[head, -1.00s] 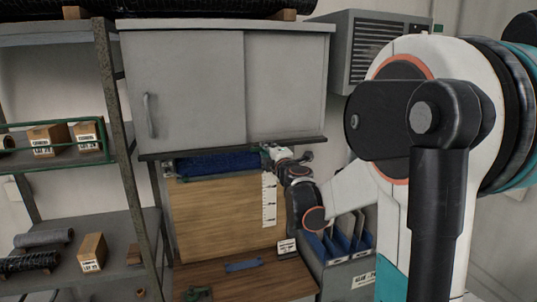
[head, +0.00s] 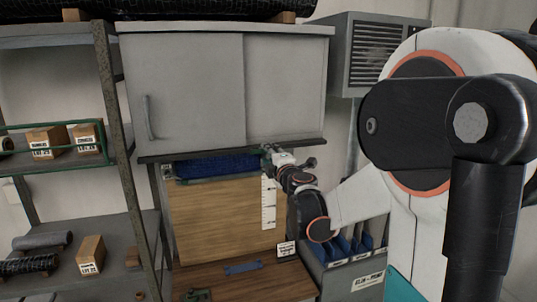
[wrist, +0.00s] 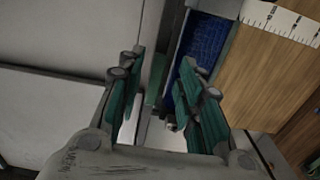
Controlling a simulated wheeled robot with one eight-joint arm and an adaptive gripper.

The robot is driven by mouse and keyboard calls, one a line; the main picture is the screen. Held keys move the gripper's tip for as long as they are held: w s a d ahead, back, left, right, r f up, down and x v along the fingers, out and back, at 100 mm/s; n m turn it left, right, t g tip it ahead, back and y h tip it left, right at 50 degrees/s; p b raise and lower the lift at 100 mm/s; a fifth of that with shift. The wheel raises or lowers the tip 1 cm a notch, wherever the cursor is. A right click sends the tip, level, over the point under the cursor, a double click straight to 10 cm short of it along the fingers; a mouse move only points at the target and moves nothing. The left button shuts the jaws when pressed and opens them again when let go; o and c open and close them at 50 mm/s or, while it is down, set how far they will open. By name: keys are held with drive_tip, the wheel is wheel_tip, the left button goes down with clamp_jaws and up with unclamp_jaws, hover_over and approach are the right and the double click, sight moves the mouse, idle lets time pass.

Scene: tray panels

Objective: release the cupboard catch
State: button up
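The grey cupboard (head: 185,85) hangs on the wall with two sliding doors, shut in the head view. The left door has a vertical bar handle (head: 149,117). My gripper (head: 268,154) is just below the cupboard's bottom edge, near its right half. In the wrist view my gripper (wrist: 158,88) is open, its two green-padded fingers apart on either side of the cupboard's lower edge. A small greenish piece (wrist: 156,82) shows between the fingers; I cannot tell whether it is the catch. No catch is clearly visible in the head view.
A blue roll (head: 215,164) lies under the cupboard, above a wooden panel (head: 210,215) with a white scale (head: 268,203). A metal shelf rack (head: 112,120) stands left. A grey bin with blue dividers (head: 345,272) is below my forearm. A vent unit (head: 375,52) is right of the cupboard.

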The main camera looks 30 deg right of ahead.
drive_tip(key=shift+v, duration=2.65)
